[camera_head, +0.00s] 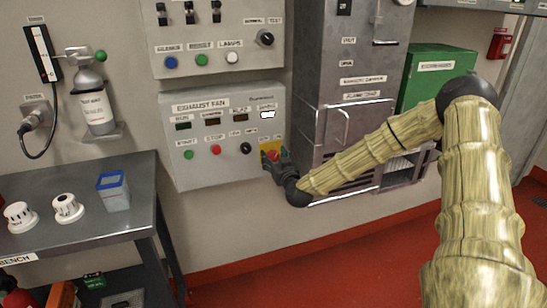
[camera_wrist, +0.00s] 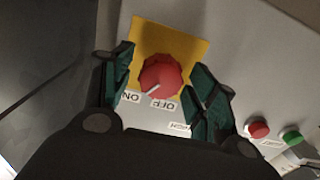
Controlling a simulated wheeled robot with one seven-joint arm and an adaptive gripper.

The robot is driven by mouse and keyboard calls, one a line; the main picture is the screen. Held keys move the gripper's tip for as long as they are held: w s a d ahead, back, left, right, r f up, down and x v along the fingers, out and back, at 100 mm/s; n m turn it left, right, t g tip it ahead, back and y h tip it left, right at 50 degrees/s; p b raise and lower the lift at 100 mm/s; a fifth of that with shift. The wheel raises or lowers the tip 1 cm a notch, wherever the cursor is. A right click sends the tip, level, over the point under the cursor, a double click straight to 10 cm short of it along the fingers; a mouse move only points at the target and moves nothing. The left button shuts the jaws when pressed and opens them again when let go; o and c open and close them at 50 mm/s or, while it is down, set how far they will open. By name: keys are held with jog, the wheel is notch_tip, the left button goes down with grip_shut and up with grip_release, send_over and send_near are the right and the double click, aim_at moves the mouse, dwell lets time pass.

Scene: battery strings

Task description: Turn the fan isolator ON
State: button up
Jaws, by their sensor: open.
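The fan isolator is a red rotary knob (camera_wrist: 162,77) on a yellow plate (camera_wrist: 188,42), with ON and OFF labels beside it. In the wrist view the picture is turned over, and the knob's white pointer mark is directed toward the labels; I cannot tell exactly which one. My gripper (camera_wrist: 163,85) is open, with one dark green finger on each side of the knob and gaps between. In the head view my gripper (camera_head: 277,163) is at the lower right of the exhaust fan panel (camera_head: 222,165) and partly hides the knob and yellow plate (camera_head: 271,147).
The panel also has a green button (camera_head: 188,155), a red button (camera_head: 216,149) and a black selector (camera_head: 246,147). A grey cabinet (camera_head: 345,75) stands right beside it. A metal bench (camera_head: 130,185) with white caps and a blue-rimmed container (camera_head: 113,190) is at left.

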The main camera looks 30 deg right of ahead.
jog(key=shift+w, duration=0.4)
jog(key=c, duration=1)
jog(key=shift+c, duration=0.2)
jog(key=shift+d+m+b, duration=0.15)
jog(key=shift+m+b, duration=0.3)
jog(key=shift+m, duration=0.95)
jog(key=shift+r, duration=0.1)
jog(key=o, duration=1)
jog(key=shift+d, duration=0.1)
jog(key=shift+o, duration=0.2)
